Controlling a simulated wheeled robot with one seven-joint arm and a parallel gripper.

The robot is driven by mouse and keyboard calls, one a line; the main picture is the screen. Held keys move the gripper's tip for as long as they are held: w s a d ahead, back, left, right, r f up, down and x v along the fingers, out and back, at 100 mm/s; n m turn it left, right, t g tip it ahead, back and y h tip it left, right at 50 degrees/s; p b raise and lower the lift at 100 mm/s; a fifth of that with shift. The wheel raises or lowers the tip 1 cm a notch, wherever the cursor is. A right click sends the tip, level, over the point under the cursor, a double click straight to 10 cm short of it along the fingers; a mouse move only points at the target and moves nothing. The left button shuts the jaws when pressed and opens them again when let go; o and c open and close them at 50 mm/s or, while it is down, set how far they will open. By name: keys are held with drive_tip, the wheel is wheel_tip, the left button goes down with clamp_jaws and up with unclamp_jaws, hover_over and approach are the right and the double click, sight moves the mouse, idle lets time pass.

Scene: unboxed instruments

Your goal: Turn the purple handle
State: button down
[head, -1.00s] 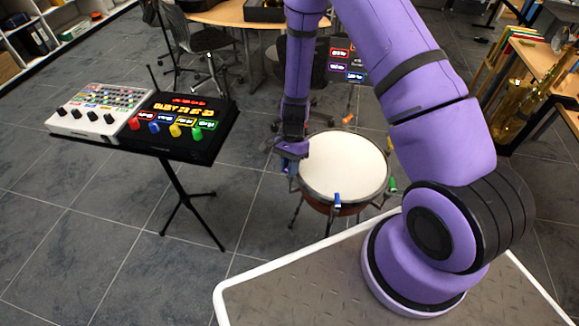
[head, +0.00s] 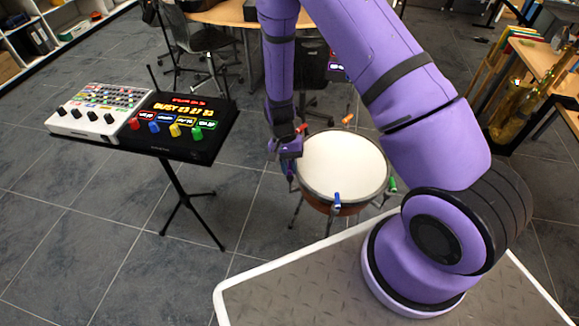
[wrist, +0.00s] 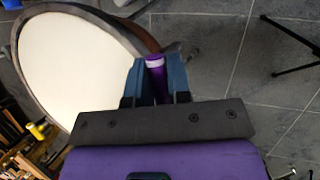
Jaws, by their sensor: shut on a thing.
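The purple handle (wrist: 154,66), with a pale band near its end, sits at the rim of a round drum with a white head (head: 343,166). In the wrist view my gripper (wrist: 155,80) has its blue-grey fingers on either side of the handle, closed on it. In the head view my gripper (head: 288,158) is at the drum's left edge, and it largely hides the purple handle there. The drum's white head also fills the upper left of the wrist view (wrist: 75,65).
Other handles ring the drum: blue (head: 337,200), green (head: 393,185), orange (head: 347,118) and red (head: 301,128). A stand at left holds a black console (head: 185,140) and a white mixer (head: 95,112). Open floor lies between stand and drum.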

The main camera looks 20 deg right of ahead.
drive_tip(key=shift+d, duration=0.15)
drive_tip(key=c, duration=1.1)
unclamp_jaws()
drive_tip(key=shift+w+r, duration=0.15)
drive_tip(key=shift+r, duration=0.1)
drive_tip(key=v, duration=1)
drive_tip(key=shift+r, duration=0.1)
